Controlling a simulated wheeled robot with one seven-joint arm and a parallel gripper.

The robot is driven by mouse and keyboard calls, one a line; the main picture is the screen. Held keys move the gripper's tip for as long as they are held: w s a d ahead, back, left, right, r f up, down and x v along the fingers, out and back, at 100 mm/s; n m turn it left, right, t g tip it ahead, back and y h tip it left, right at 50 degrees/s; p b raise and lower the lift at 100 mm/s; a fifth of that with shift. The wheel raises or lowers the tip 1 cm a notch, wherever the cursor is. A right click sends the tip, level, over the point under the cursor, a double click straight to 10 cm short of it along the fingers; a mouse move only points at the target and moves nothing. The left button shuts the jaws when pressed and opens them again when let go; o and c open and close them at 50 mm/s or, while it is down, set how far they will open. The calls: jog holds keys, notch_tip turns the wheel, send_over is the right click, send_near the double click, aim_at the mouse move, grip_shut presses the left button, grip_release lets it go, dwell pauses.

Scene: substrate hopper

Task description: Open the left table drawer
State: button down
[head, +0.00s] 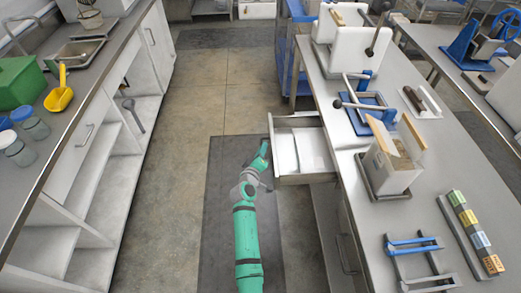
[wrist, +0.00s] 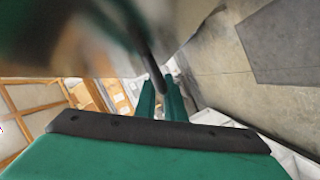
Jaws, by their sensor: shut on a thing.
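The left table drawer (head: 307,179) is pulled out from the right-hand table and stands open over the aisle. Its inside is pale and looks empty. My gripper (head: 265,150) is at the drawer's front, on the aisle side. In the wrist view my green fingers (wrist: 165,98) close around a dark bar, the drawer handle (wrist: 152,62). In the head view the handle is hidden behind my gripper.
The right table (head: 440,150) carries a hopper box (head: 393,165), blue-handled tools and a row of coloured blocks (head: 470,232). A second drawer handle (head: 344,254) shows nearer. The left counter (head: 100,50) has open shelves. The aisle floor (head: 205,100) is clear.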

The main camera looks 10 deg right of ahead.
jog(key=shift+f, duration=0.1)
jog(key=c, duration=2.1)
grip_release()
jog(key=shift+d, duration=0.1)
jog(key=shift+s, duration=0.15)
jog(key=v, duration=1)
jog(key=shift+s, duration=0.3)
